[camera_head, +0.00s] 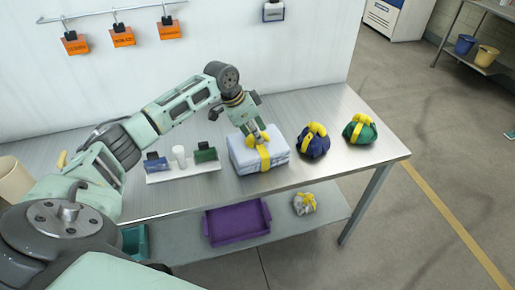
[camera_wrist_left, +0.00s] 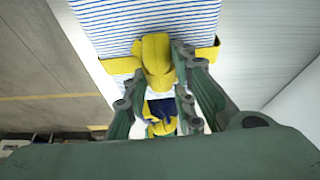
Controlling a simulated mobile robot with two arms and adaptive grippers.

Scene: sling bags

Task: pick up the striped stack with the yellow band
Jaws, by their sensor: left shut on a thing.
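The striped stack (camera_head: 247,160) with a yellow band sits on the metal table, left of the dark blue bundle. In the left wrist view, its blue and white stripes (camera_wrist_left: 150,18) fill the top, with the yellow band (camera_wrist_left: 205,52) running across it. My left gripper (camera_head: 257,135) is over the stack and shut on the yellow loop of its band; in the left wrist view the fingers (camera_wrist_left: 158,82) stand on both sides of the loop. I cannot tell any gap between stack and table. My right gripper is not in view.
A dark blue bundle (camera_head: 314,146) and a green bundle (camera_head: 360,134), both with yellow loops, stand to the right. A white tray (camera_head: 183,174) with small items lies to the left. A purple tray (camera_head: 237,222) and a grey bundle (camera_head: 304,203) are on the lower shelf.

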